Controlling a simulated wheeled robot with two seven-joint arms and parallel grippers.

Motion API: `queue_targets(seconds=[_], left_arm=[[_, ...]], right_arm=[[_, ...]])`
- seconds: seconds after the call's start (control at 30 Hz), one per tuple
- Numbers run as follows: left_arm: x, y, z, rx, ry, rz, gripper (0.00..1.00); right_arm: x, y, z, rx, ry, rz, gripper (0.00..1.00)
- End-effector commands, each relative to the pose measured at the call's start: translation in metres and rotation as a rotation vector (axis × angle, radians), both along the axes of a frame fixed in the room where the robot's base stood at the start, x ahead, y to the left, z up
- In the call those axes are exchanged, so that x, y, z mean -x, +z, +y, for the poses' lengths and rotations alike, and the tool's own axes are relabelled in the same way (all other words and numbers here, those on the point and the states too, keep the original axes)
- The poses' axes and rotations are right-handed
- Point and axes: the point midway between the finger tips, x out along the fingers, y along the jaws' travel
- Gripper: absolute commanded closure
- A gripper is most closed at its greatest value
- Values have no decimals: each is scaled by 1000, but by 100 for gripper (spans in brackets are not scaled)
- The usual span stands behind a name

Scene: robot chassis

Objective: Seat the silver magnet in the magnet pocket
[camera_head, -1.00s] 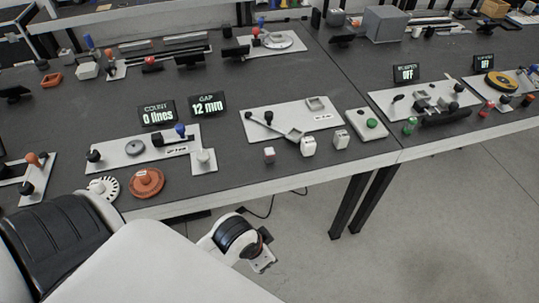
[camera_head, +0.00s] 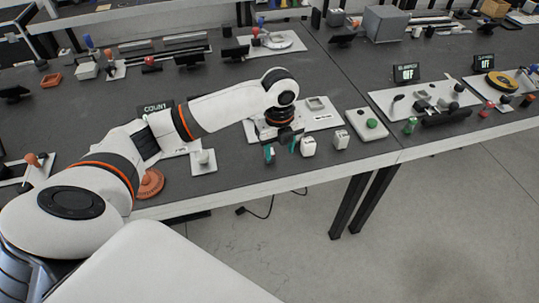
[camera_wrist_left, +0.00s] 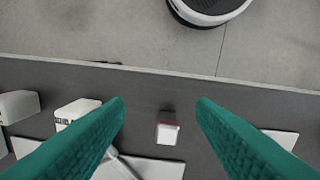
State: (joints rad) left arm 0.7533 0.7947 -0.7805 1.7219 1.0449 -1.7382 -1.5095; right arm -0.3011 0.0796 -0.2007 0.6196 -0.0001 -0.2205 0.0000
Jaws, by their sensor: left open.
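A small silver block with a red edge (camera_wrist_left: 168,131), which looks like the magnet, lies on the dark bench between and beyond my left fingertips in the left wrist view. In the head view my left gripper (camera_head: 281,150) mostly hides it. The left gripper's teal fingers (camera_wrist_left: 160,104) are spread, empty and pointing down above the bench near its front edge. A white plate (camera_head: 333,117) behind the gripper bears a raised square pocket (camera_head: 316,103); I cannot tell if this is the magnet pocket. My arm hides the plate's left part. My right gripper is not in view.
Two white blocks (camera_head: 308,147) (camera_head: 341,139) stand close to the right of the gripper. A plate with a green button (camera_head: 372,124) is further right. A small white fixture (camera_head: 203,161) stands to the left. Bare bench lies along the front edge.

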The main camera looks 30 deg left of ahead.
Motion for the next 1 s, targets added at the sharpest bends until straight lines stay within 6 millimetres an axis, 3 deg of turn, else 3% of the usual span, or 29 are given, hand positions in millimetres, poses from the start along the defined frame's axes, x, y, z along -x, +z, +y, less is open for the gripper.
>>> queue_targets(seconds=[0.03,0.1,0.27,0.6,0.87,1.0], left_arm=[[-9,15,17,-13,-28,2,49],[-14,28,30,-17,-67,14,49],[-19,39,46,-16,-113,28,49],[-20,-13,46,-14,-118,30,49],[-21,-34,47,-14,-117,28,49],[-24,-56,47,-14,-117,30,49]], right_arm=[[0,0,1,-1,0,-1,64],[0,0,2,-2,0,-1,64],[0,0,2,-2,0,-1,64],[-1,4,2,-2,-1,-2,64],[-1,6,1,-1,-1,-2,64],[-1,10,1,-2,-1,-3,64]])
